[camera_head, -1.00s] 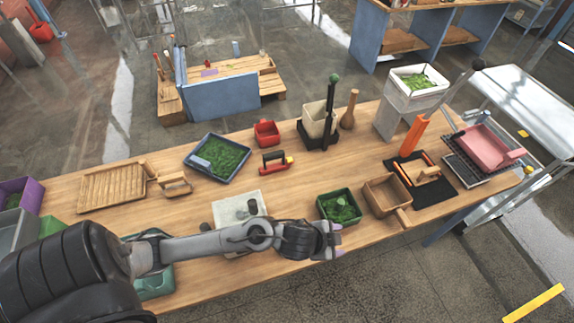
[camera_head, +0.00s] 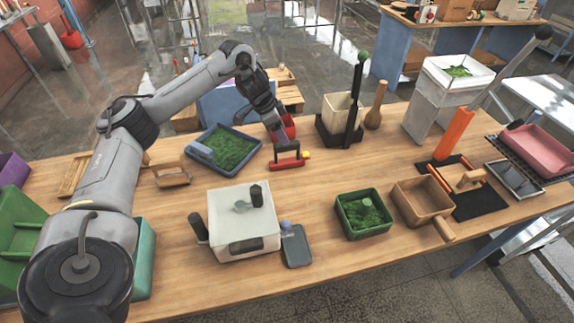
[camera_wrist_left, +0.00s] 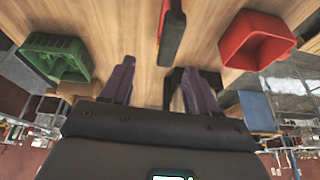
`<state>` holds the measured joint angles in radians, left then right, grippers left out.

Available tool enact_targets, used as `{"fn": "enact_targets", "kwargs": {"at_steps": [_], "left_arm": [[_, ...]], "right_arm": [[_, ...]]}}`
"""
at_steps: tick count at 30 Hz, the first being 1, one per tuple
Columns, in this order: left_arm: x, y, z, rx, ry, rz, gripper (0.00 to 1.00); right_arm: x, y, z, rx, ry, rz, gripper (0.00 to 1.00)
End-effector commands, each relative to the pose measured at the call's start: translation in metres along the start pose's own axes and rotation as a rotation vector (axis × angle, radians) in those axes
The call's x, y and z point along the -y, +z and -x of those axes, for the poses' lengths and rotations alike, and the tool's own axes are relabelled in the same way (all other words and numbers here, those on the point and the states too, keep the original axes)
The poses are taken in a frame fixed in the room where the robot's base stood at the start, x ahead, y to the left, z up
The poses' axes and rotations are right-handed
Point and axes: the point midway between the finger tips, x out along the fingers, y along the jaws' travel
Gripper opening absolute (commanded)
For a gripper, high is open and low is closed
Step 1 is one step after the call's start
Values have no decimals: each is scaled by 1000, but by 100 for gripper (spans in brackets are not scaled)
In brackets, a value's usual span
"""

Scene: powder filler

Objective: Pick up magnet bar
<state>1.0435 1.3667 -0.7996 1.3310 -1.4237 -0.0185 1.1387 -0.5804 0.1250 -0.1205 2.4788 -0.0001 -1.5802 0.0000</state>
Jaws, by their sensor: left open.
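The magnet bar appears to be the red bar (camera_head: 288,163) with a black handle and a yellow end, lying on the wooden table near its middle. In the left wrist view a red and black piece (camera_wrist_left: 171,35), seemingly this bar, shows at the top, beyond my fingertips. My left gripper (camera_head: 275,133) is just behind and above the bar in the head view. In the wrist view its two purple fingers (camera_wrist_left: 156,80) are spread apart. I see nothing clasped between them. Whether a finger touches the handle cannot be told. My right gripper is not in view.
A red bin (camera_head: 288,125) is right behind the gripper. A blue tray of green leaves (camera_head: 228,148) lies to the left, a black holder (camera_head: 335,135) to the right. A white box (camera_head: 243,225) and a green leaf tub (camera_head: 362,214) stand in front. Bare table lies around the bar.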

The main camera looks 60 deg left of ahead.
Motion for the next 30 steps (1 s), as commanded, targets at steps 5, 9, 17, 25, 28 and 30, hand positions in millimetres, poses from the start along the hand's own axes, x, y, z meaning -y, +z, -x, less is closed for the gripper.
{"fn": "enact_targets", "kwargs": {"at_steps": [5,9,17,25,28,30], "left_arm": [[5,9,-11,3,11,40,60],[5,8,-30,3,11,39,60],[6,7,-48,1,8,37,60],[12,8,-76,2,9,37,60],[12,8,-89,1,9,36,60],[12,8,-95,1,9,36,60]], "right_arm": [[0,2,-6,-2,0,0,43],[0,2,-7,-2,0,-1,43],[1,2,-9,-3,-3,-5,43],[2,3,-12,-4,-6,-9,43],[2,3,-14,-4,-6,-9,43],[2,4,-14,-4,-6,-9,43]]}}
